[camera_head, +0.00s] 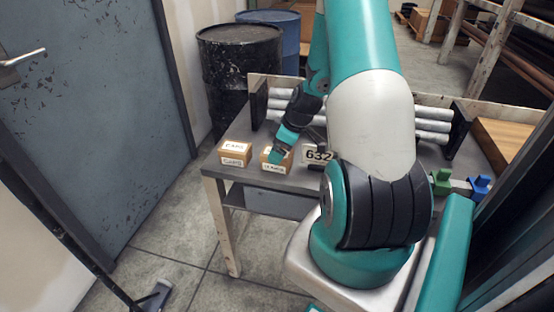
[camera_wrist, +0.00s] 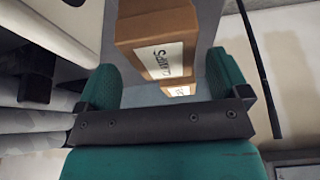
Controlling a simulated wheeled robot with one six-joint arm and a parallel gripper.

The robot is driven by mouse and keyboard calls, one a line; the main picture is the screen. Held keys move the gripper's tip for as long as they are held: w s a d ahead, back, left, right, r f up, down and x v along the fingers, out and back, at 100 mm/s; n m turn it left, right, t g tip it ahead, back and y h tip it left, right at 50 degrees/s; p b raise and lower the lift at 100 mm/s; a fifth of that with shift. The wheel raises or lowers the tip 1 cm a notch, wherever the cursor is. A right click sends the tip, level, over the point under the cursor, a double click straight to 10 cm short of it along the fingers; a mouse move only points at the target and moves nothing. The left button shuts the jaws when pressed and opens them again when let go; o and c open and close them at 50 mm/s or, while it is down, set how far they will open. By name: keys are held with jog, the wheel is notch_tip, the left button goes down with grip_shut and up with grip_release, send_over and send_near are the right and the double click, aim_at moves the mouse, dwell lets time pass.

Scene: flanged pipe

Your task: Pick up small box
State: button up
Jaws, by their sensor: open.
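Two small brown boxes with white labels stand on the grey table (camera_head: 295,181). One small box (camera_head: 235,153) is at the left end of the table, and the other small box (camera_head: 270,160) is just to its right. My gripper (camera_head: 283,150) is above and partly in front of the right box. In the wrist view my gripper (camera_wrist: 165,85) is open and empty, with its two teal fingers apart. A labelled box (camera_wrist: 158,42) shows beyond the fingertips, roughly between them. A second box (camera_wrist: 180,89) shows partly behind it. Whether the fingers touch a box cannot be told.
Grey pipes (camera_head: 434,126) lie in a dark rack at the table's back. Green (camera_head: 441,181) and blue (camera_head: 480,186) pieces sit at the right. A black drum (camera_head: 238,80) stands behind. Floor at the left is mostly clear.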

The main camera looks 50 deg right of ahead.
jog(key=x, duration=0.4)
jog(key=shift+a+f, duration=0.2)
jog(key=shift+f, duration=0.1)
jog(key=shift+c, duration=0.4)
jog(key=c, duration=1.1)
jog(key=shift+r, duration=0.1)
